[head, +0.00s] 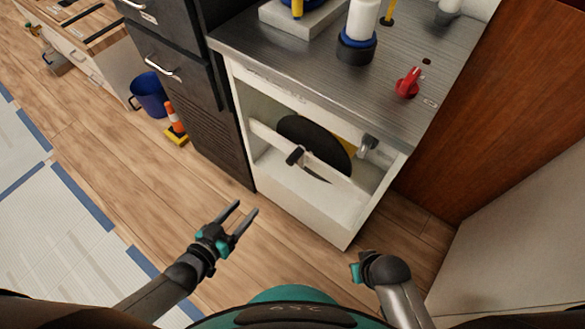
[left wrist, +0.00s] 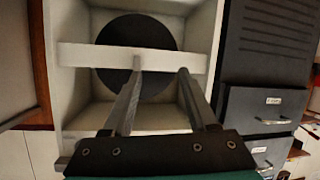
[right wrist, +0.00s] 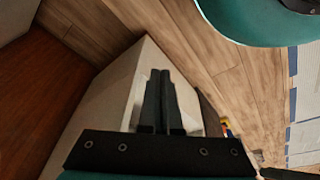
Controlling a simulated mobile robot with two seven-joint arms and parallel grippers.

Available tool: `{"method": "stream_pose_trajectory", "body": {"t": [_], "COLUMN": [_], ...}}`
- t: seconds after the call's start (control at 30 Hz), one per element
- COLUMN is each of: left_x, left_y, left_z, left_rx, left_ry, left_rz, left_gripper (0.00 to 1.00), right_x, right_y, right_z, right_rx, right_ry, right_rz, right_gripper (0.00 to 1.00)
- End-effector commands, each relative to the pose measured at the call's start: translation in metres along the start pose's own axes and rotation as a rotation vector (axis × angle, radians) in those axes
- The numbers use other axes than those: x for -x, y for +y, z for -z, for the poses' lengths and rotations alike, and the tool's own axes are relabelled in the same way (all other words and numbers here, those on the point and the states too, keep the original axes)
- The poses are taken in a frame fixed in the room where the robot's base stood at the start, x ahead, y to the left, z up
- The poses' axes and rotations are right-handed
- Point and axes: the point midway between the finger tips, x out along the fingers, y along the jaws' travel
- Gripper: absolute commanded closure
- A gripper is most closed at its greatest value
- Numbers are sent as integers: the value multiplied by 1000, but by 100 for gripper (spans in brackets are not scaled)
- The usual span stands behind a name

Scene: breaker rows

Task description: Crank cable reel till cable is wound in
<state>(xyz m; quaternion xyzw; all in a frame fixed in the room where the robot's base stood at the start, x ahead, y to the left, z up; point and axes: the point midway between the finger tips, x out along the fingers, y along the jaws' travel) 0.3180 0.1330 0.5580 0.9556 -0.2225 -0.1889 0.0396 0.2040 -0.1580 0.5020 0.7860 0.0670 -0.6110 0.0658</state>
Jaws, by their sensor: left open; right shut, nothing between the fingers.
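The reel shows as a large black disc (head: 315,140) inside the open white bay under a steel counter. A white bar (head: 325,172) crosses in front of it, with a short black knob (head: 295,155) sticking out. In the left wrist view the disc (left wrist: 137,30) sits behind the bar (left wrist: 85,54). My left gripper (head: 246,208) is open and empty, in front of the bay and apart from the knob. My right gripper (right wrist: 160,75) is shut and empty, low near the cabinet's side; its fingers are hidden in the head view. I cannot make out the cable.
On the steel counter (head: 290,60) stand a white cylinder on a blue and black base (head: 358,40) and a red switch (head: 408,83). A dark cabinet (head: 190,95) adjoins on the left. A blue bin (head: 150,95) and an orange cone (head: 174,120) stand on the floor.

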Motion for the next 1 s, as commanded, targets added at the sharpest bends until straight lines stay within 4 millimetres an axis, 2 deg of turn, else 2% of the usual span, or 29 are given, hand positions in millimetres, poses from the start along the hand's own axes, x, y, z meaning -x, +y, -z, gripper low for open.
{"method": "stream_pose_trajectory", "body": {"t": [0.03, 0.2, 0.4, 0.53, 0.67, 1.0], "left_x": [-7, -9, -5, -9, -25, -80], "left_y": [5, 26, 38, 42, 45, 56], "left_z": [2, 29, 45, 50, 55, 73], "left_rx": [9, 68, 113, 119, 118, 118], "left_ry": [60, 217, 299, 312, 313, 311], "left_rz": [-42, -152, -214, -222, -222, -221], "left_gripper": [42, 42, 42, 42, 42, 42], "right_x": [-4, 12, 27, 32, 40, 74], "right_y": [0, 2, 3, 3, 3, 4], "right_z": [7, 24, 33, 36, 40, 52], "right_rx": [-1, -5, -7, -7, -8, -10], "right_ry": [17, 44, 59, 66, 80, 134], "right_rz": [-1, -4, -6, -7, -8, -11], "right_gripper": [100, 100, 100, 100, 100, 100]}}
